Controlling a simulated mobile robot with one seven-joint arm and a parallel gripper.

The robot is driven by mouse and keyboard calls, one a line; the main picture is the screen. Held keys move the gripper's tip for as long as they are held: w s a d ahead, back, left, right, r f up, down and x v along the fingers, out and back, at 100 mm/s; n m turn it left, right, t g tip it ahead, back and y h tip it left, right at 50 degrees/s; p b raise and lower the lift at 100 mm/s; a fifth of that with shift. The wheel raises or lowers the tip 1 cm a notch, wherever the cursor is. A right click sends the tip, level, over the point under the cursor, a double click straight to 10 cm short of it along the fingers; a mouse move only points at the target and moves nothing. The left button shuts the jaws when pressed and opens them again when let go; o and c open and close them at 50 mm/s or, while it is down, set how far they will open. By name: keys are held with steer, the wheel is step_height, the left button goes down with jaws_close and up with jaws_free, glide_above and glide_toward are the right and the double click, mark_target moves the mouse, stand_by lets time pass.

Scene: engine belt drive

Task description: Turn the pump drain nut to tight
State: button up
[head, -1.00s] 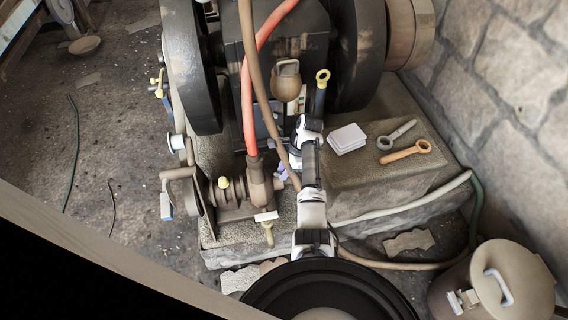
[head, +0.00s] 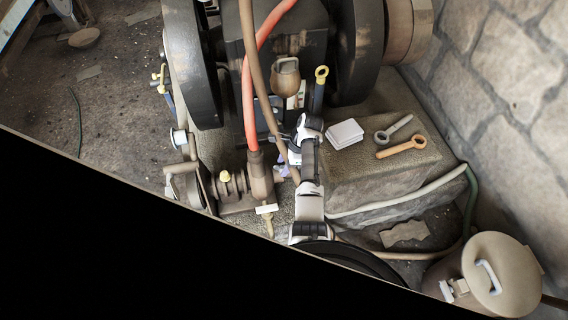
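The pump (head: 262,180) stands at the left end of the stone base, with the red hose running into its top. A yellow knob (head: 225,177) sits on its left part. A small tap-like fitting with a pale crosspiece (head: 266,209) hangs below its front. I cannot tell for sure which part is the drain nut. My arm comes up from the bottom, just right of the pump. My gripper (head: 284,171) seems to be by the pump's right side, partly hidden behind my arm and the brown hose. Its fingers are too small and covered to read.
A grey wrench (head: 394,128), an orange wrench (head: 404,147) and a pale stack of cloths (head: 344,134) lie on the stone block (head: 375,185) at right. A lidded can (head: 490,275) stands lower right. Large dark flywheels (head: 194,70) flank the engine. Black covers the lower left.

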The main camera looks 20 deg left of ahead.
steer(key=p+v, duration=0.1)
steer(key=v, duration=1.3)
steer(key=shift+p, duration=0.35)
steer(key=shift+f, duration=0.1)
